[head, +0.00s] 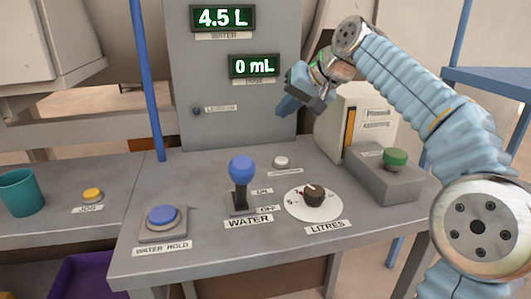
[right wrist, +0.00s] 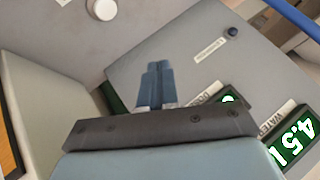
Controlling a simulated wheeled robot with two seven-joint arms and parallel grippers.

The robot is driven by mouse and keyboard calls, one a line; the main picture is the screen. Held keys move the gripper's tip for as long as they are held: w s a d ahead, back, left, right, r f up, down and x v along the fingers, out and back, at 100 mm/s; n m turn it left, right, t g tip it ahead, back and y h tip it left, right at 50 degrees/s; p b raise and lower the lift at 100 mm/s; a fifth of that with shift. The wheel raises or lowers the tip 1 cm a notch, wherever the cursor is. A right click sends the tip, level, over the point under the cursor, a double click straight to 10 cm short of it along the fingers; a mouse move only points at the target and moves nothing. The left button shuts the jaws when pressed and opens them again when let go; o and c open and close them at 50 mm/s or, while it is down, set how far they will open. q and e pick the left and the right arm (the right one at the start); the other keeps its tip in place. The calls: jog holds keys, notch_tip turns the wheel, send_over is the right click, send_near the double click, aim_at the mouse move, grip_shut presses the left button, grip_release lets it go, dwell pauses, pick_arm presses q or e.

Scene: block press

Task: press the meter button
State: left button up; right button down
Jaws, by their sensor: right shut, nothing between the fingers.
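A small white button (head: 281,161) sits on the grey console top behind the dial; its label is too small to read. It also shows at the top of the right wrist view (right wrist: 101,9). No label that I can read says meter. A small dark button (head: 197,110) is on the upright panel, beside a small label, and shows in the right wrist view too (right wrist: 232,31). My right gripper (head: 288,108) is shut and empty, in the air in front of the panel and above the white button. Its blue fingertips (right wrist: 158,68) are together. My left gripper is out of view.
The console (head: 215,258) holds a blue button (head: 162,215) marked WATER MOLD, a blue-knobbed WATER lever (head: 242,170), a LITRES dial (head: 314,195) and a green button (head: 395,157) on a raised box. Displays read 4.5 L (head: 223,18) and 0 mL (head: 254,66). A teal cup (head: 21,193) stands left.

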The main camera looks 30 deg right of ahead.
aim_at(285, 160)
jog(key=shift+f, duration=0.15)
notch_tip(285, 160, down, 4)
jog(key=shift+s+r, duration=0.1)
notch_tip(285, 160, down, 4)
jog(key=shift+r+b, duration=0.15)
jog(key=shift+b, duration=1.1)
jog(key=shift+f+b, duration=0.45)
jog(key=shift+f, duration=0.05)
dwell(0.7)
jog(key=shift+f, duration=0.4)
